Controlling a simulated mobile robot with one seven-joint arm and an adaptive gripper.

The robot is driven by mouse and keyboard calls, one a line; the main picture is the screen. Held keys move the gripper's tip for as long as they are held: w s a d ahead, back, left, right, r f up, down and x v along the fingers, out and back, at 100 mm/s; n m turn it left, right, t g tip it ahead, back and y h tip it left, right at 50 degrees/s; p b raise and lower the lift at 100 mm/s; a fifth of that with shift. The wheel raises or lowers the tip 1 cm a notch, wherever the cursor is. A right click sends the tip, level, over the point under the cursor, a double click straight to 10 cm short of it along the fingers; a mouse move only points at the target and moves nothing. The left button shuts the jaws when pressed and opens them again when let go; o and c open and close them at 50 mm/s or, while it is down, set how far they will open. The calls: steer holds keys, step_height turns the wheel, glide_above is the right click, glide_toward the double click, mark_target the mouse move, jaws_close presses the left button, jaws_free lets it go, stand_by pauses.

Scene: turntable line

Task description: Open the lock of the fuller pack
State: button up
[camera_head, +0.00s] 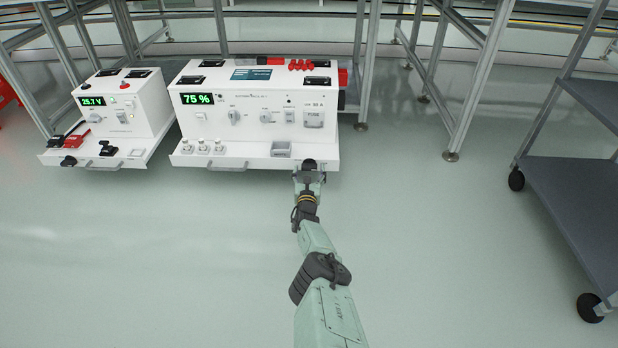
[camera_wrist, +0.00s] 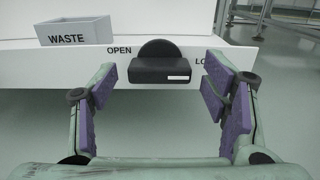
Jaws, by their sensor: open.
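The right, larger white pack (camera_head: 255,104) has a green display reading 75 %. The left, smaller white pack (camera_head: 125,105) has a display reading 25.7 V. The black lock handle (camera_wrist: 160,68) of the right pack sits on its front lip, in front of a round dark disc. The label OPEN stands to its left, and a partly hidden label starting with LO to its right. My gripper (camera_head: 309,178) is at the right end of this lip. In the wrist view its purple-padded fingers are open, one on either side of the handle, with no visible contact.
A grey bin marked WASTE (camera_wrist: 75,32) sits on the right pack's ledge, left of the lock. Metal frame legs (camera_head: 368,65) stand behind the packs. A grey shelf cart (camera_head: 570,190) is at the right. The floor in front is clear.

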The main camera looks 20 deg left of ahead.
steer(key=shift+w, duration=0.1)
steer(key=c, duration=1.2)
steer(key=shift+o, duration=0.2)
